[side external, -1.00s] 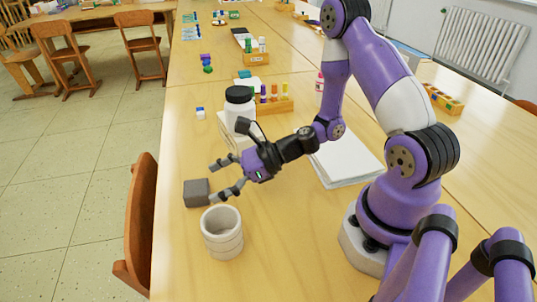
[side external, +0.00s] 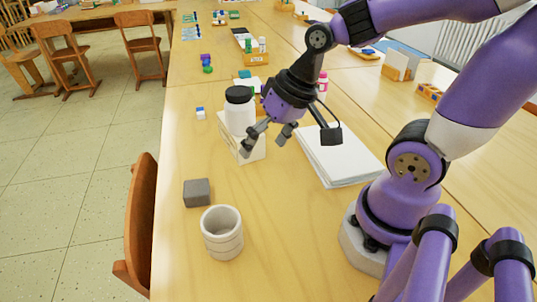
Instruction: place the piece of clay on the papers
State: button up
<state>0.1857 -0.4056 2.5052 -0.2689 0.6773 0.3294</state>
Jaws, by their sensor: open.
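The piece of clay (side external: 197,193) appears to be the small dark grey block on the wooden table, near its left edge. The papers (side external: 345,160) are a thick white stack lying flat to the right of the clay. My gripper (side external: 262,147) points down with its fingers apart and nothing between them. It is in the air above and to the right of the clay, to the left of the papers. It overlaps the right side of a white box in the picture; whether it touches it I cannot tell.
A light grey ribbed cup (side external: 222,236) stands just in front of the clay. A pink bottle (side external: 322,82) and other art supplies are farther back. The table between clay and papers is clear.

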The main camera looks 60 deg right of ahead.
jog(key=shift+o, duration=0.5)
notch_tip(320, 180, up, 6)
jog(key=s+d+n+t+h, duration=0.1)
jog(key=s+n, duration=0.1)
jog(key=n, duration=0.1)
jog(key=shift+s+f+n+h, duration=0.25)
jog(key=shift+s+n+h, duration=0.05)
jog(key=shift+s, duration=0.05)
jog(key=shift+d, duration=0.1)
